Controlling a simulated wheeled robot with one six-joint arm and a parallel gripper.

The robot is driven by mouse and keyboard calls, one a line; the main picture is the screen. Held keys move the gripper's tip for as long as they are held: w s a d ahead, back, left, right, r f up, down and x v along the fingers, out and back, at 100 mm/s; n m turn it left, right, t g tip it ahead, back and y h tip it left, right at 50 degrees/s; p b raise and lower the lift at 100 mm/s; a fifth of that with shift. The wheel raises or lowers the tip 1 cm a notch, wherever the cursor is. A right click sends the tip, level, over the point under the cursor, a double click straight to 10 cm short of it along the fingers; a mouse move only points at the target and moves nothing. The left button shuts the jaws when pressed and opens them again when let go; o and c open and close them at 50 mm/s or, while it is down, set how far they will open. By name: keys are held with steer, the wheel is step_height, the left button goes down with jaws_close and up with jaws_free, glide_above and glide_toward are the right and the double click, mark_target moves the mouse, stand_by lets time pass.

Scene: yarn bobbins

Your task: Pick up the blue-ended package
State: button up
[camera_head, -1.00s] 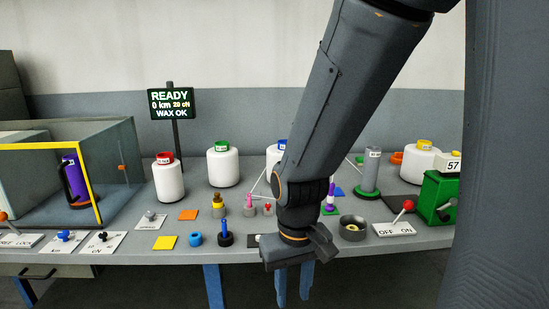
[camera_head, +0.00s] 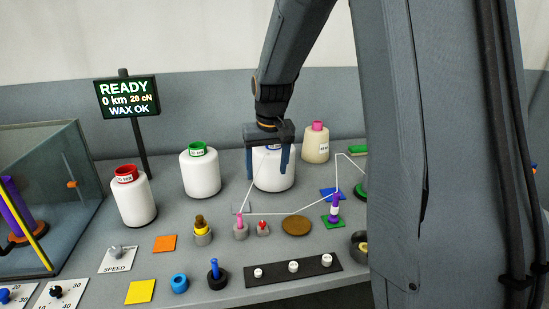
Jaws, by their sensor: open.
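The blue-ended package is a white yarn cylinder (camera_head: 273,180) standing upright on the table at the back, in the middle of the head view. Only a sliver of its blue end and label shows under my gripper. My gripper (camera_head: 268,168) points down at the package's top, with its jaws open.
A green-ended package (camera_head: 200,175) and a red-ended package (camera_head: 133,200) stand to the left. A cream cone with a pink end (camera_head: 316,145) stands close on the right. A thin white thread (camera_head: 290,214) runs in front. Small bobbins and a dark strip with white knobs (camera_head: 293,279) lie nearer.

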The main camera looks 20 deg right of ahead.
steer(key=w+d+r+m+t+p, duration=0.1)
steer(key=w+d+r+p, duration=0.1)
steer(key=w+d+r, duration=0.35)
steer(key=w+d+r+t+p, duration=0.1)
steer(key=w+d+r, duration=0.2)
steer(key=w, duration=0.6)
steer(key=d+p+x, duration=0.1)
steer(key=p+x, duration=0.2)
steer(key=x, duration=0.4)
steer(key=shift+f+h, duration=0.4)
steer(key=shift+w, duration=0.1)
jaws_close()
steer(key=shift+w+r, duration=0.1)
steer(key=shift+r, duration=0.05)
